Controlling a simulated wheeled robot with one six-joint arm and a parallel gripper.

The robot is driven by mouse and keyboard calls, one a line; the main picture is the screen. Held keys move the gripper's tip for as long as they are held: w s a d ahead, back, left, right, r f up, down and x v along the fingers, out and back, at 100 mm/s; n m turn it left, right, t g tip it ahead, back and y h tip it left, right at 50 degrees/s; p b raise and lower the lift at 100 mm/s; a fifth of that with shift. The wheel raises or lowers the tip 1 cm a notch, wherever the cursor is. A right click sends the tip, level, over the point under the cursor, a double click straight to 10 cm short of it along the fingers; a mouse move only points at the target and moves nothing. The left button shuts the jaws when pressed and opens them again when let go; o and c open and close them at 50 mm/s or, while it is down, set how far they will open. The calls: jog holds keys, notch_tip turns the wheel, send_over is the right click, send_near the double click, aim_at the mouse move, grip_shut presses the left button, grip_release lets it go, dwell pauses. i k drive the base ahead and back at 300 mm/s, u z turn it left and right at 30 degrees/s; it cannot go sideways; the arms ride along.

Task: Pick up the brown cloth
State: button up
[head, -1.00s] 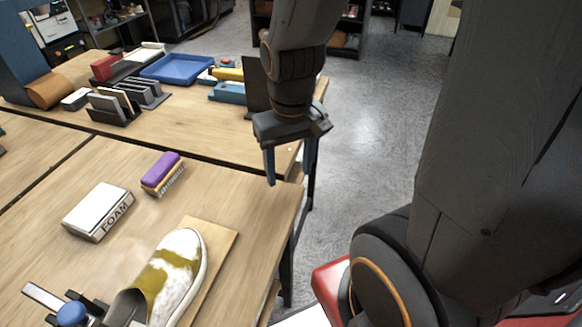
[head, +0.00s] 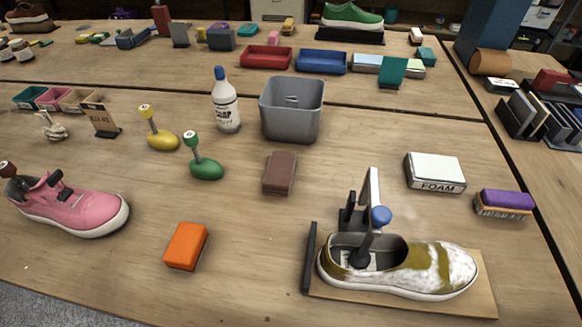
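A small dark brown rectangular piece (head: 280,173), which looks like the folded brown cloth, lies flat on the near table in the middle of the head view. It sits just below the grey bin and apart from it. Nothing covers it. My gripper is not in view in this frame, so its place relative to the cloth does not show.
Around the cloth are a grey bin (head: 292,109), a green-based tool (head: 206,168), an orange block (head: 186,246), a foam box (head: 435,172) and a stained sneaker (head: 440,269) on a clamp stand. A pink sneaker (head: 78,207) is at left. Bare tabletop lies between them.

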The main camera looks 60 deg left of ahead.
aim_at(279, 176)
jog(key=u, duration=0.7)
jog(key=k, duration=0.7)
jog(key=u, duration=1.35)
